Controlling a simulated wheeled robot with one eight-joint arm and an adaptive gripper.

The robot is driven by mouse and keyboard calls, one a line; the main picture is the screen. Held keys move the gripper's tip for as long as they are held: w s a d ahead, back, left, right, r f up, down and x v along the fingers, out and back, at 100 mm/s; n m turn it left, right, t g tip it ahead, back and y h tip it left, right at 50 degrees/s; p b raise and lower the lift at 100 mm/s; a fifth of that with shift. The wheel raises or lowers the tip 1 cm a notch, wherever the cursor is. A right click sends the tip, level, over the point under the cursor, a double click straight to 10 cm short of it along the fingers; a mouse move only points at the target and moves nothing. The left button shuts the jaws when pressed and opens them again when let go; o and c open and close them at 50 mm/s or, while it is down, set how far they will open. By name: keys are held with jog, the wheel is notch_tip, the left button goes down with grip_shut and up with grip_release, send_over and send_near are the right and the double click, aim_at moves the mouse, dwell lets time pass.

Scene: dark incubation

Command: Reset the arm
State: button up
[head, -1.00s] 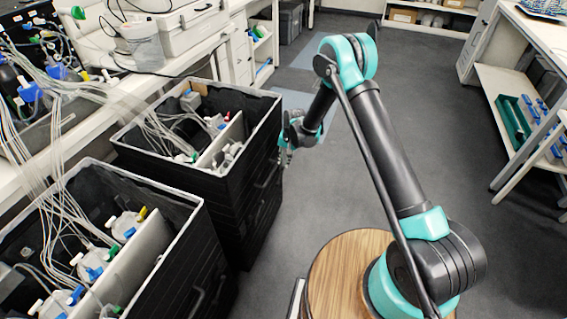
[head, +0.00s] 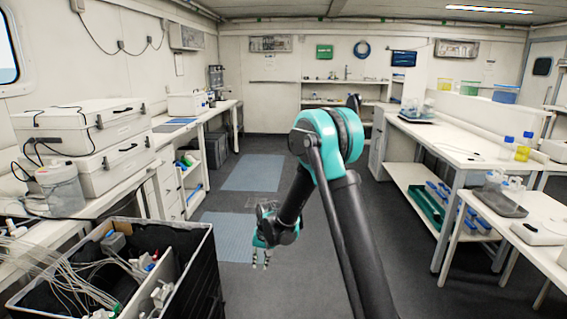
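My arm rises from the bottom of the head view to a teal elbow and bends down and away to the left. My gripper (head: 260,266) hangs over the open aisle floor, pointing down. Its fingertips look slightly apart, with nothing seen between them. It is to the right of the black bin (head: 205,275) and apart from it.
The black bin holds tubing and bottles at the lower left. A left bench carries white cases (head: 85,125). A right bench (head: 440,142) has a lower shelf with a green tray (head: 427,205). Blue-grey floor mats (head: 255,172) lie in the clear aisle.

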jog(key=s+d+r+t, duration=0.1)
jog(key=s+d+r, duration=0.45)
jog(key=d, duration=0.35)
jog(key=s+d+r+t, duration=0.1)
jog(key=s+d+r, duration=0.45)
jog(key=d, duration=0.35)
jog(key=s+d+h, duration=0.2)
jog(key=s+d, duration=0.8)
jog(key=s, duration=0.5)
jog(key=shift+s+f+t, duration=0.3)
jog(key=shift+t, duration=0.1)
